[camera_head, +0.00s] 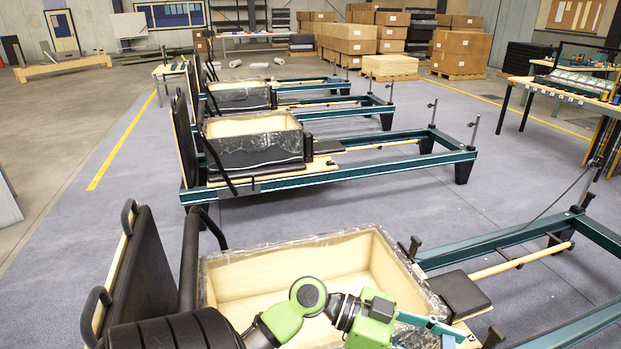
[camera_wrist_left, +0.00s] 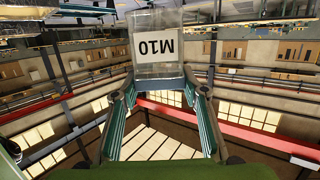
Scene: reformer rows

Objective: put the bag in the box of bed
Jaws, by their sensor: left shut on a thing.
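I cannot clearly make out the bag there. The box of the bed (camera_head: 300,258) is an open pale wooden box with plastic film around its rim. Its visible inside looks empty; my green arm crosses above it and hides its front part. My right gripper is out of view.
The near bed's teal frame (camera_head: 490,240) runs right from the box, with a black pad (camera_head: 460,292) beside it. A black upright board (camera_head: 145,265) stands left of the box. More such beds (camera_head: 340,170) stand in a row behind, with grey floor between.

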